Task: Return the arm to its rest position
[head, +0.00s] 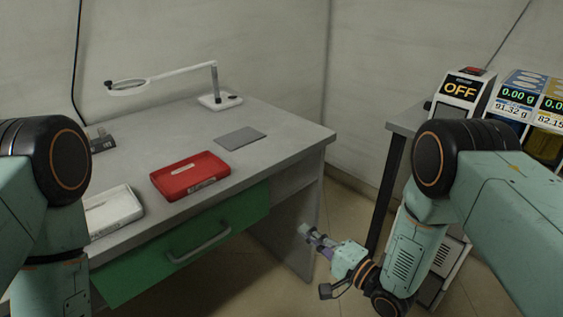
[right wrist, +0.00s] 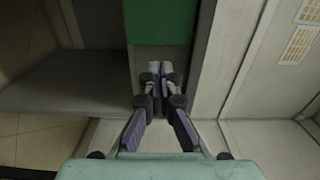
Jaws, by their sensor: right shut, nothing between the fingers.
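My right gripper (head: 312,236) is low in the head view, in front of the right end of the desk and below its top. In the right wrist view its two fingers (right wrist: 154,78) meet at the tips, with nothing between them. The right arm bends down from the right side of the head view. My left arm shows at the left edge of the head view, but its gripper is out of the picture.
The grey desk (head: 262,113) has a green drawer (head: 225,232), a red tray (head: 190,176), a white tray (head: 113,210), a grey pad (head: 240,138) and a magnifier lamp (head: 218,100). Floor lies between.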

